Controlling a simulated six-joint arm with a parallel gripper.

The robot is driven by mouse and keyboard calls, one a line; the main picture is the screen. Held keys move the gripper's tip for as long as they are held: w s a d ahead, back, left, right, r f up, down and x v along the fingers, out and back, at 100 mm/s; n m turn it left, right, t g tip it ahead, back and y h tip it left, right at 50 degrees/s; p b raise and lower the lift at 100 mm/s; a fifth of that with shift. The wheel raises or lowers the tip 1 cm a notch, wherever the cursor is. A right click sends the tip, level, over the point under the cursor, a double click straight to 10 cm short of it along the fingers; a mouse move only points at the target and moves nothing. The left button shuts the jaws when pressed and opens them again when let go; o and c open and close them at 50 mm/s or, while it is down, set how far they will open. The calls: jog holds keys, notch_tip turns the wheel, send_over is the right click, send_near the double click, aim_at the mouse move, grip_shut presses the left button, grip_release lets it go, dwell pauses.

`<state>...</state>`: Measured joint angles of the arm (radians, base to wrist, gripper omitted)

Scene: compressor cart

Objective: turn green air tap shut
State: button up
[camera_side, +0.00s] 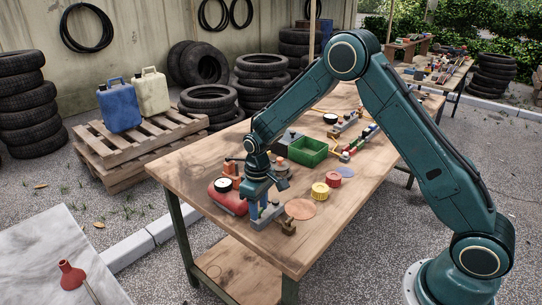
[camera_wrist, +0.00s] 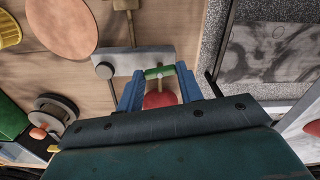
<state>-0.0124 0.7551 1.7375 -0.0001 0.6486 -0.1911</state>
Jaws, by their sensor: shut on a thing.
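The green air tap (camera_wrist: 158,72) shows in the wrist view as a short green lever lying across the gap between my blue fingers. My gripper (camera_wrist: 160,84) is shut on it, with one finger at each end of the lever. The tap sits at a grey block (camera_wrist: 125,61), with the red tank (camera_wrist: 158,99) just below it in the picture. In the side view my gripper (camera_side: 258,203) points down over the grey block (camera_side: 270,213), beside the red tank (camera_side: 227,198). The tap itself is hidden there by the fingers.
A brass fitting (camera_side: 289,228) stands near the table's front edge. A copper disc (camera_side: 300,209), a yellow cap (camera_side: 320,190) and a red cap (camera_side: 333,179) lie to the right. A green tray (camera_side: 308,151) stands behind. The bench (camera_side: 190,165) is clear at its left end.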

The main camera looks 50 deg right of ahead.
jog(key=shift+m, duration=1.2)
jog(key=o, duration=0.7)
jog(key=shift+r, duration=0.1)
notch_tip(320, 180, up, 14)
dwell(0.3)
